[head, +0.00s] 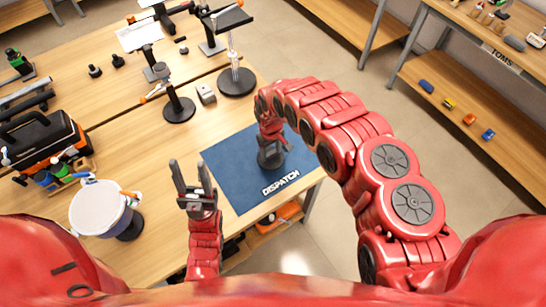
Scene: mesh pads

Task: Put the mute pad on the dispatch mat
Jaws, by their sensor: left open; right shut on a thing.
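The blue dispatch mat (228,163) lies at the table's near right corner, with "DISPATCH" printed in white along its near edge. My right gripper (270,142) reaches down over the mat and is shut on a dark grey round thing (271,158), seemingly the mute pad. My gripper and wrist partly hide it. I cannot tell whether it touches the mat or is held just above it. My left gripper (189,180) is open and empty, its fingers pointing away from me, left of the mat.
A white round mesh pad (98,207) on a stand is at the left. An orange and black case (42,140) stands behind it. Black stands (179,108) and a small grey block (206,93) are beyond the mat. A shelf unit (470,95) is far right.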

